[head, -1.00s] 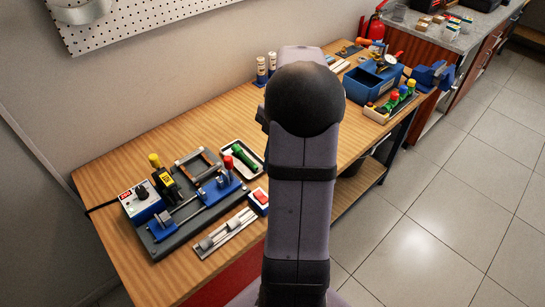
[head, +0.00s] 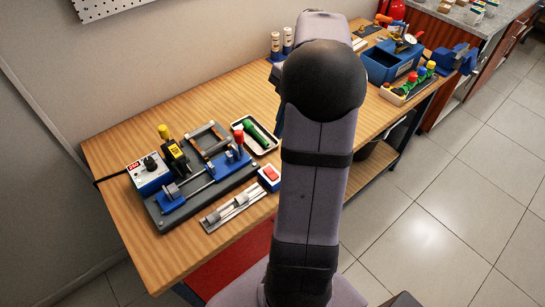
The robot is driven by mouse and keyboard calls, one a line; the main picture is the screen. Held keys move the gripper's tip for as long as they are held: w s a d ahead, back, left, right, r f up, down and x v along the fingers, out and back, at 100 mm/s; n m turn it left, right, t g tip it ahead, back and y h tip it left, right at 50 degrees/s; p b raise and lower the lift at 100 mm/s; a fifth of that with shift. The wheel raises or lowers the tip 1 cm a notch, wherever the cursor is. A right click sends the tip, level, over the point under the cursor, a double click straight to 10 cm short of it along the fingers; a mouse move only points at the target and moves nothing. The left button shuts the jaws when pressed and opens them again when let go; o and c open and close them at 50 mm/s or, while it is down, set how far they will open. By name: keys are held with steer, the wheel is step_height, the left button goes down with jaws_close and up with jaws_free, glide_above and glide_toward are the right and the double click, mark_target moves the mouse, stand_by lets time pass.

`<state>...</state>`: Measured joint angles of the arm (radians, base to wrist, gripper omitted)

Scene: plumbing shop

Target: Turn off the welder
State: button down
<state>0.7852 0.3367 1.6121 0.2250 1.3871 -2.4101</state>
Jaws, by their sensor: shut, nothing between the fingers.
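A bench machine on a dark grey base plate (head: 153,210) stands at the left of the wooden workbench; it looks like the welder. It has a white and blue control box (head: 146,184) with a black knob (head: 150,163) and a small red display. Blue clamps, a rail and a yellow-topped black part (head: 174,156) sit on the plate. A white and blue box with a red rocker switch (head: 270,174) stands at the plate's right. The rocker's position cannot be told. My gripper is not visible; my arm stands upright right of the switch box and hides what is behind it.
A metal rail fixture (head: 232,208) lies at the bench's front edge, and a tray (head: 265,149) holds a green tool. A blue bin (head: 388,63), a rack of coloured-top tools (head: 405,90) and a blue vise (head: 455,58) are at the far right. The front left bench top is clear.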

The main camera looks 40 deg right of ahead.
steer(key=shift+w, duration=0.3)
steer(key=p, duration=0.4)
glide_above(266, 171)
steer(key=d, duration=0.1)
steer(key=f, duration=1.1)
steer(key=shift+s+f, duration=0.2)
steer(key=shift+f, duration=0.2)
steer(key=shift+w+d+f, duration=0.1)
steer(key=shift+f, duration=0.8)
steer(key=shift+w, duration=0.1)
